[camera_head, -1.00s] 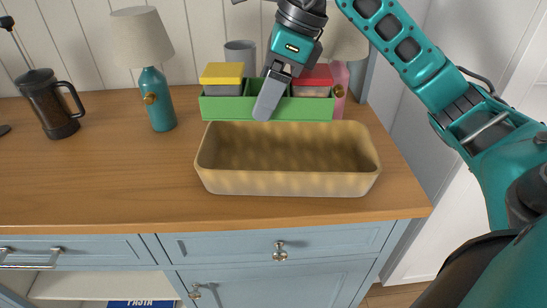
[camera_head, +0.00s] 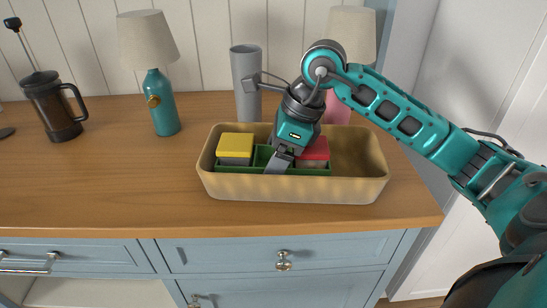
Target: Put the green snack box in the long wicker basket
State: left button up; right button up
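The green snack box (camera_head: 320,172) holds a yellow-topped container on the left and a red-topped one on the right. It is inside the long wicker basket (camera_head: 290,188), in its left and middle part, its lower part hidden by the basket's front wall. My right gripper (camera_head: 278,162) reaches down from above at the box's middle. A grey finger lies against the box's front wall, and the gripper appears shut on it; the other finger is hidden. My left gripper is not in view.
A grey cylinder (camera_head: 246,82) and a pink-based lamp (camera_head: 351,36) stand behind the basket. A teal lamp (camera_head: 160,103) and a French press (camera_head: 52,108) stand to the left. The wooden counter (camera_head: 110,185) is clear at front left.

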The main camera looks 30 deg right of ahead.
jog(key=shift+f, duration=0.15)
jog(key=o, duration=1)
jog(key=shift+r, duration=0.35)
jog(key=p+v, duration=0.1)
jog(key=v, duration=0.9)
jog(key=shift+s+d+r+p, duration=0.15)
jog(key=shift+r+p, duration=0.15)
jog(key=shift+s+d+r, duration=0.15)
jog(key=shift+r, duration=0.3)
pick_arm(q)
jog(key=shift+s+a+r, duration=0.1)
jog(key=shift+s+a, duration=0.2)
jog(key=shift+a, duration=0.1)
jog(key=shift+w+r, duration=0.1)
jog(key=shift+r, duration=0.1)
